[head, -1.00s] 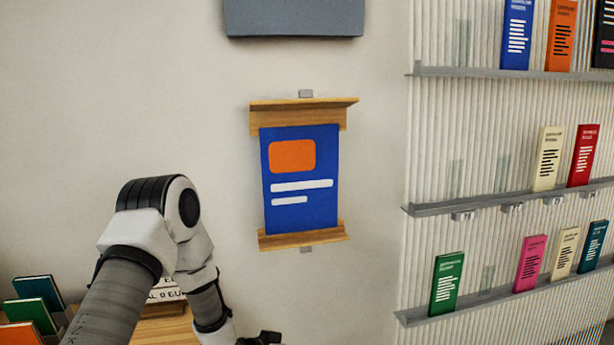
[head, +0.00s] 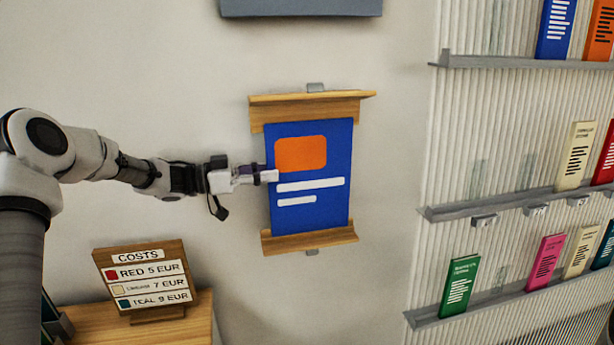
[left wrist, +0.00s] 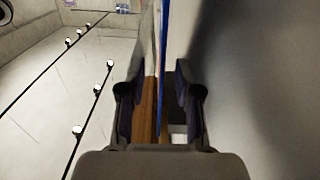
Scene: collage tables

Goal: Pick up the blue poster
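The blue poster (head: 312,217), with an orange block and two white bars, stands upright in a wooden wall holder (head: 310,243), between its top and bottom ledges. My left gripper (head: 268,176) reaches in from the left at the poster's left edge, one fingertip overlapping its front. In the left wrist view, the poster (left wrist: 163,60) shows edge-on as a thin blue strip between the two spread fingers of my left gripper (left wrist: 160,95). Gaps show on both sides of the strip. My right gripper is in neither view.
A wooden costs sign (head: 148,277) stands on a wooden table (head: 185,325) at lower left. Grey wall shelves (head: 500,205) with colored booklets are at right. A grey panel (head: 300,8) hangs above. The wall between the holder and shelves is clear.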

